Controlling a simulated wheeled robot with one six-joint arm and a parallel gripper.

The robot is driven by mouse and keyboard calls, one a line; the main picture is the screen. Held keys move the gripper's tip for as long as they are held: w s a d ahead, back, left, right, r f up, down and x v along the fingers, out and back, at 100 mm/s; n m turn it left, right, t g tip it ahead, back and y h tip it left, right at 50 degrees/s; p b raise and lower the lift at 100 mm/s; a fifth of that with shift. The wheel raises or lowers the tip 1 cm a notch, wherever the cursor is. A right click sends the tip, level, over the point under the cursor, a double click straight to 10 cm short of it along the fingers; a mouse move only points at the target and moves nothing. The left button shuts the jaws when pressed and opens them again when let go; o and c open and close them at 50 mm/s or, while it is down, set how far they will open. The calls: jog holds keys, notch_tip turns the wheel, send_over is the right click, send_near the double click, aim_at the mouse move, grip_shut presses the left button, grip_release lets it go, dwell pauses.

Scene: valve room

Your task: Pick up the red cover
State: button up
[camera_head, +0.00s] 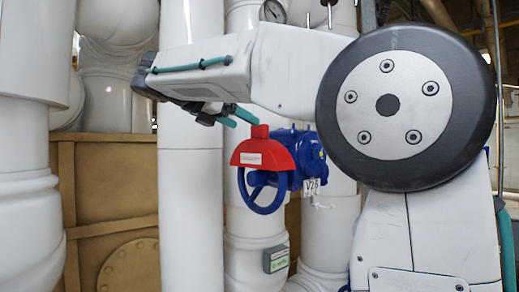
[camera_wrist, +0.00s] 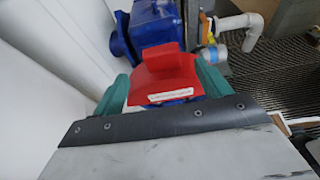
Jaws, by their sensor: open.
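The red cover (camera_head: 262,155) is a half-dome with a block-shaped handle on top and a white label. It sits over the upper part of a blue handwheel (camera_head: 262,200) on a blue valve (camera_head: 305,155). My gripper (camera_head: 241,116) reaches in from above, its teal fingers close to the cover's handle in the head view. In the wrist view, the cover (camera_wrist: 166,78) shows between the two open teal fingers of my gripper (camera_wrist: 163,84), with its handle pointing away. I cannot tell whether a finger touches it. The lower cover is partly hidden behind the gripper body there.
Thick white pipes (camera_head: 190,190) stand left of and behind the valve. A tag marked V26 (camera_head: 313,187) hangs beside it, and a small grey-green box (camera_head: 276,259) is on the pipe below. A pressure gauge (camera_head: 272,11) is above. Dark grating (camera_wrist: 275,90) shows at right.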

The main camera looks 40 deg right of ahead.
aim_at(260, 130)
jog(key=x, duration=0.7)
jog(key=shift+s+d, duration=0.15)
jog(key=shift+r, duration=0.1)
jog(key=c, duration=1.2)
